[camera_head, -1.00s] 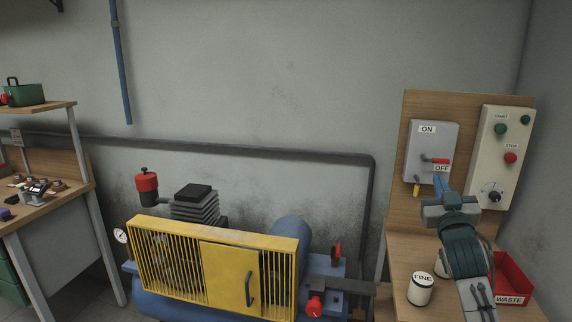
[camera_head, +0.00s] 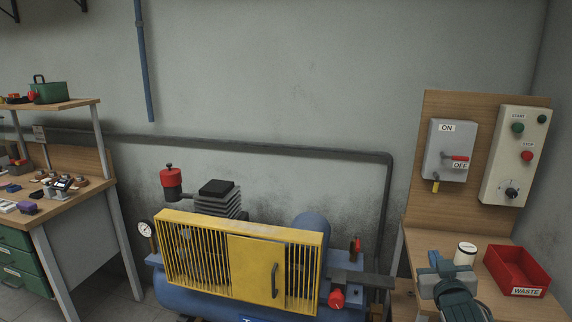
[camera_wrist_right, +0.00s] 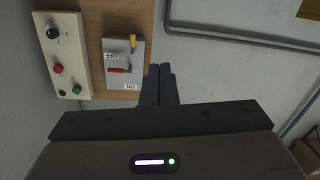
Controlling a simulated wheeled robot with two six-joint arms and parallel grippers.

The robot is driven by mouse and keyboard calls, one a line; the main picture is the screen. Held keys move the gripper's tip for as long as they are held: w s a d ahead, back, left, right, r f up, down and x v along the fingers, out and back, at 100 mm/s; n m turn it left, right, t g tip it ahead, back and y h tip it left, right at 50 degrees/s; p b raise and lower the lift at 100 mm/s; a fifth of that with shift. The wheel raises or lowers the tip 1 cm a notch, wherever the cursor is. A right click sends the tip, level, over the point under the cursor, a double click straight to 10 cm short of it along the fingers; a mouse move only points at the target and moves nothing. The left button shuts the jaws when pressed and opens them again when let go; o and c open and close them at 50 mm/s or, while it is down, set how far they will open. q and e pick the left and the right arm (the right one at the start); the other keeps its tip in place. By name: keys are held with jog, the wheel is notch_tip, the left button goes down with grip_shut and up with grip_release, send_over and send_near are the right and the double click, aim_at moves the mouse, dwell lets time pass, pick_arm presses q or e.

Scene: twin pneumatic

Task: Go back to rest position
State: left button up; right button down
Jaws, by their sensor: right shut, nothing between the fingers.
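My right gripper (camera_head: 436,262) is low at the right of the head view, in front of the small wooden bench. In the right wrist view its two fingers (camera_wrist_right: 158,84) are together with nothing between them. It is apart from the switch box (camera_head: 450,150), whose red lever (camera_head: 457,158) is at the OFF label. The switch box also shows in the right wrist view (camera_wrist_right: 122,66). My left gripper is in neither view.
A control panel (camera_head: 514,155) is beside the switch box. A red WASTE bin (camera_head: 516,288) and a white canister (camera_head: 465,254) stand on the bench. The compressor with its yellow guard (camera_head: 240,262) is at centre. A workbench (camera_head: 70,205) is at left.

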jog(key=s+a+f+g+y, duration=0.1)
jog(key=s+a+f+g, duration=0.15)
jog(key=s+f, duration=0.6)
jog(key=s+a+f+g, duration=0.1)
jog(key=s+f+g, duration=0.3)
jog(key=s+f, duration=0.4)
jog(key=s+a+f+n+g+y, duration=0.1)
jog(key=s+a+f+g, duration=0.3)
jog(key=s, duration=0.7)
jog(key=s+f+g+y, duration=0.1)
jog(key=s+f+g, duration=0.2)
jog(key=s+f, duration=0.55)
notch_tip(320, 180, down, 25)
jog(key=s+d+g, duration=0.1)
jog(key=d, duration=0.2)
jog(key=s+f+g, duration=0.1)
jog(key=s+f, duration=1.3)
jog(key=f, duration=0.5)
jog(key=shift+s+d, duration=0.25)
jog(key=shift+d, duration=0.2)
